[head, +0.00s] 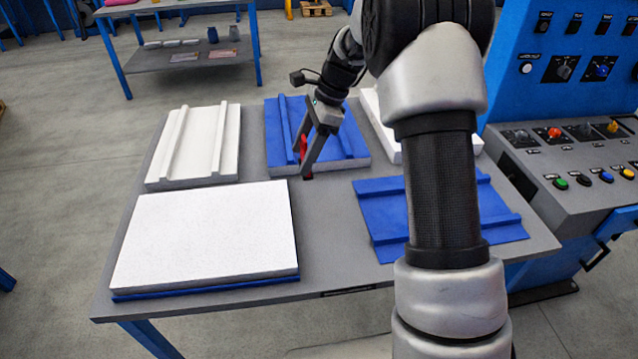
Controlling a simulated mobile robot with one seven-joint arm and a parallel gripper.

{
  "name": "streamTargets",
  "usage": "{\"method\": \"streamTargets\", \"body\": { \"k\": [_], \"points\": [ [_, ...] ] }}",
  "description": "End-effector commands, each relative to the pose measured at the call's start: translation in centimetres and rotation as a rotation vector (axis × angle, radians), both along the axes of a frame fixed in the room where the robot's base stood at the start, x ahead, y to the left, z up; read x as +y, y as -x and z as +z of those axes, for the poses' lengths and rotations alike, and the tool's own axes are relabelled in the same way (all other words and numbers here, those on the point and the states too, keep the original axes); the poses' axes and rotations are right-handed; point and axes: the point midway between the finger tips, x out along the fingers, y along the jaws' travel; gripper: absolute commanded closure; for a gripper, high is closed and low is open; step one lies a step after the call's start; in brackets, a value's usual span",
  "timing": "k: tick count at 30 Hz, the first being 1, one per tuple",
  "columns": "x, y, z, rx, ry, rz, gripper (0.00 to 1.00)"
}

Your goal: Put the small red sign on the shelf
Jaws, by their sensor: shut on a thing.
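The small red sign (303,147) shows as a narrow red patch between the fingers of my gripper (304,160), in the middle of the head view. My gripper is shut on it, over the front left edge of a blue panel on the table. Most of the sign is hidden by the fingers. I cannot tell whether it touches the panel or table. A grey lower shelf (150,63) under the blue-legged table at the back left may be the shelf. It is far from my gripper.
The near grey table (335,225) holds a white ribbed panel (200,145), a blue ribbed panel (283,125), a white flat panel (205,235) and a blue sheet (385,215). A control console (575,150) stands right. Floor (60,130) at left is clear.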

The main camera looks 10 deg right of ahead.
Motion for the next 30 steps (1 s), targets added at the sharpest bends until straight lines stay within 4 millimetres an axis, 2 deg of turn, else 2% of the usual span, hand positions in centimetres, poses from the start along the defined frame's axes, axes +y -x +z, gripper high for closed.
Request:
{"method": "streamTargets", "body": {
  "k": [5,10,17,23,30],
  "points": [
    [0.4,-0.6,-0.6,0.002,0.001,-0.065,0.62],
    [0.4,-0.5,-3.5,0.005,0.001,-0.067,0.62],
    [0.3,-0.5,-5.9,0.004,0.001,-0.066,0.62],
    [0.3,-0.5,-9.2,0.003,0.001,-0.065,0.62],
    [0.4,-0.5,-9.5,0.002,0.001,-0.063,0.62]
  ]
}}
